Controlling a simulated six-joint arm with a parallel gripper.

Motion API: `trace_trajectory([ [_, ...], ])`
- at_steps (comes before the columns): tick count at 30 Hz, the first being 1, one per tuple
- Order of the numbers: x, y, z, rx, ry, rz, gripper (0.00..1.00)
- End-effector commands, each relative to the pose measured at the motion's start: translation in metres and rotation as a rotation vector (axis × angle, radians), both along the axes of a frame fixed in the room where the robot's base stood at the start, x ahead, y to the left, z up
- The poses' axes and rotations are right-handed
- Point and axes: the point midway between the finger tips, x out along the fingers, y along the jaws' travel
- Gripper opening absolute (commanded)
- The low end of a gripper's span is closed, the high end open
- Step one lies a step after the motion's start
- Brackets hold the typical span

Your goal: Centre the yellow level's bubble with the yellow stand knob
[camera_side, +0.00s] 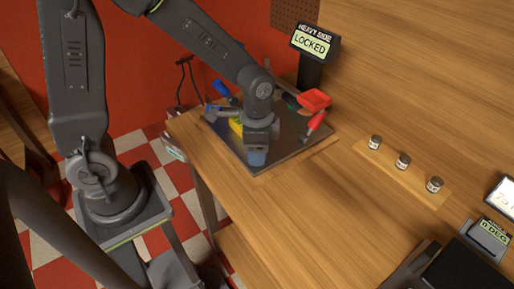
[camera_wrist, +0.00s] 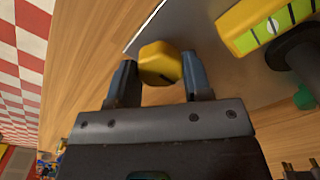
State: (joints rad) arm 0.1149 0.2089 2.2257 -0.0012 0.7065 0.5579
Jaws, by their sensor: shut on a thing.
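The yellow stand knob (camera_wrist: 160,62) sits between the two fingers of my gripper (camera_wrist: 160,75) in the wrist view, and the gripper is shut on it. The yellow level (camera_wrist: 265,22) is at the upper right of the wrist view, with a pale green vial crossed by dark lines. A light spot in the vial looks like the bubble, but I cannot tell exactly how it sits. In the side view, part of the yellow level (camera_side: 236,126) shows behind my gripper (camera_side: 257,158). The knob is hidden there.
A grey plate (camera_side: 280,155) bears the rotor parts, with blue and red pieces (camera_side: 314,98) around. Several small weights (camera_side: 403,161) stand on a wooden strip to the right. The table's front middle is clear.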

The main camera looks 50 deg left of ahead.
Motion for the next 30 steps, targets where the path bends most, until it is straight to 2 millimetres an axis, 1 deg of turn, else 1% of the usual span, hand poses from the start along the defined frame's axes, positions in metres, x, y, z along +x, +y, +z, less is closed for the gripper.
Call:
trace_trajectory([
  [5, 0.0003, 0.0001, 0.0004, 0.000, -0.001, 0.025, 0.22],
  [11, 0.0003, 0.0003, 0.0003, 0.001, -0.001, 0.117, 0.22],
  [17, 0.0004, 0.0003, 0.0003, 0.001, 0.000, 0.278, 0.22],
  [30, 0.0004, 0.0007, 0.0003, 0.001, 0.000, 0.696, 0.22],
])
